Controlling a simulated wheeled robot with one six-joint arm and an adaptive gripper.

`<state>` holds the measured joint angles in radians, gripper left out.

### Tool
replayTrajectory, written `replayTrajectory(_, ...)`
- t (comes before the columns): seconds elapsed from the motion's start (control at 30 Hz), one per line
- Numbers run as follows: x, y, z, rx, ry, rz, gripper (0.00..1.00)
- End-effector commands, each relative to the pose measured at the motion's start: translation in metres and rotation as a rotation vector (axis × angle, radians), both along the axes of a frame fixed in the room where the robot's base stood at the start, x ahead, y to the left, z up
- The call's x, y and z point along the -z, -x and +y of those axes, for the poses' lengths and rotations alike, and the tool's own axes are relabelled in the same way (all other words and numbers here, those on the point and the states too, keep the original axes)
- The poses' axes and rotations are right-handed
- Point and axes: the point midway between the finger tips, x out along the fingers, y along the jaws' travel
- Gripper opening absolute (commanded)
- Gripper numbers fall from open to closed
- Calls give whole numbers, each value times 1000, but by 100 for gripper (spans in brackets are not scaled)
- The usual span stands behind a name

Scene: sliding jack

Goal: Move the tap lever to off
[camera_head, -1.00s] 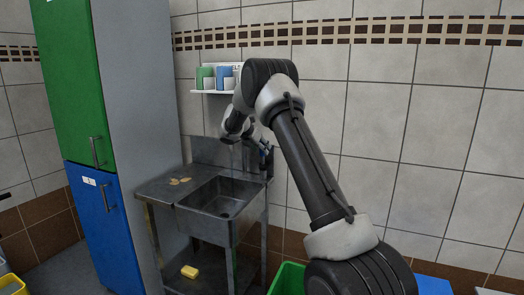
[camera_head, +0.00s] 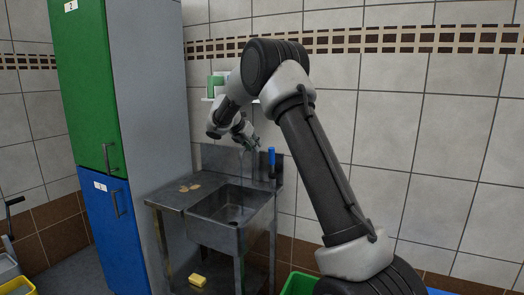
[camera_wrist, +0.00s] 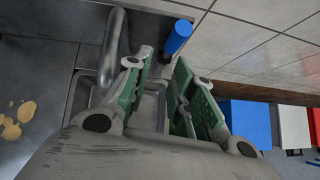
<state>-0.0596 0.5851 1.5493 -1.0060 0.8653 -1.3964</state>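The tap lever is a blue cylindrical handle (camera_head: 271,157), standing upright at the back right of the metal sink (camera_head: 222,229). In the wrist view the lever (camera_wrist: 177,38) shows just beyond the fingertips, and the grey curved tap spout (camera_wrist: 115,45) is to its left. My gripper (camera_head: 250,137) is above the back of the sink, up and left of the lever in the head view. In the wrist view my gripper (camera_wrist: 164,72) has its green-padded fingers apart, with nothing held between them. Much of the spout is hidden behind my gripper in the head view.
A green and blue cabinet (camera_head: 119,200) stands left of the sink. A small wall shelf (camera_head: 207,99) with containers is behind my arm. A yellow sponge (camera_head: 197,280) lies on the lower shelf. A green bin (camera_head: 298,285) stands front right. Tiled wall backs the sink.

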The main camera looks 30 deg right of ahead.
Motion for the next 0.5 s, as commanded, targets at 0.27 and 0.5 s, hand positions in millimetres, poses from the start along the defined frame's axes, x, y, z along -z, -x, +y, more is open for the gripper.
replayTrajectory(0.27,26,40,43,42,88,-41,0)
replayTrajectory(0.5,45,29,21,60,80,-53,0)
